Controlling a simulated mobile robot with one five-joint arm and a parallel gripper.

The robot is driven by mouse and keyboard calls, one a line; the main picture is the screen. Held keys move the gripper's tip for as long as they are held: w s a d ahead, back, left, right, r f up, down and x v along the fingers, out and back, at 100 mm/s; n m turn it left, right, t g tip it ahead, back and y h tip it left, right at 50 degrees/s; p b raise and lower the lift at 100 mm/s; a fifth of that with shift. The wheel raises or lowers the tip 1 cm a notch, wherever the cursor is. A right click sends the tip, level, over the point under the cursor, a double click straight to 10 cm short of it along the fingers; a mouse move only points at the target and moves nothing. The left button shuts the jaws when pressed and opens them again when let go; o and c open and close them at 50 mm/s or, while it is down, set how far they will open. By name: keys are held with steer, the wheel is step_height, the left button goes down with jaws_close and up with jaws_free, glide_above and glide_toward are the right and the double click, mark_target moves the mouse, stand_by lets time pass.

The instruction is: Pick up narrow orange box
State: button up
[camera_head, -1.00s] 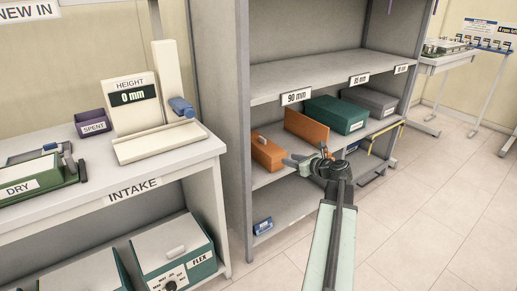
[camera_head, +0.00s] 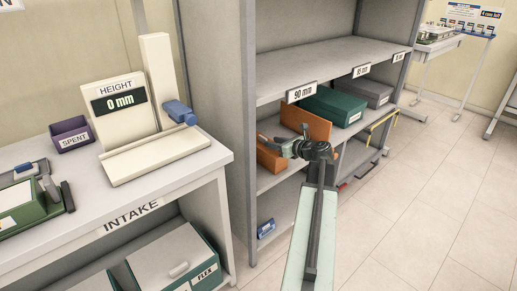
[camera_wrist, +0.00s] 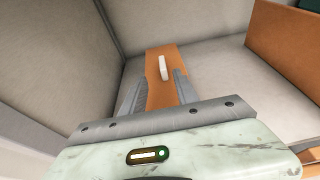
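A narrow orange box (camera_head: 268,158) stands on the middle shelf at its left end, partly hidden by my gripper. In the wrist view the orange box (camera_wrist: 160,65) has a white handle on its top. My gripper (camera_head: 287,146) is at the shelf front, in front of the box. In the wrist view my gripper (camera_wrist: 160,88) is open, with one finger on each side of the box's near part. I cannot tell whether the fingers touch it. A second, taller orange piece (camera_head: 306,123) stands to the right; it also shows in the wrist view (camera_wrist: 285,45).
The grey shelf unit (camera_head: 320,78) has a board above the boxes and a side wall left of them. A green box (camera_head: 333,105) and a grey box (camera_head: 372,92) stand to the right. The intake bench (camera_head: 190,165) is at left.

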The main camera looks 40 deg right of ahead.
mark_target(262, 137)
steer(key=x, duration=0.3)
steer(key=shift+w+a+b, duration=0.1)
steer(key=shift+w+b, duration=0.05)
steer(key=shift+b, duration=0.25)
steer(key=x, duration=0.3)
steer(key=b+x, duration=0.1)
steer(key=x, duration=0.1)
steer(key=shift+d+r, duration=0.2)
steer(key=shift+d, duration=0.2)
jaws_close()
stand_by(0.6)
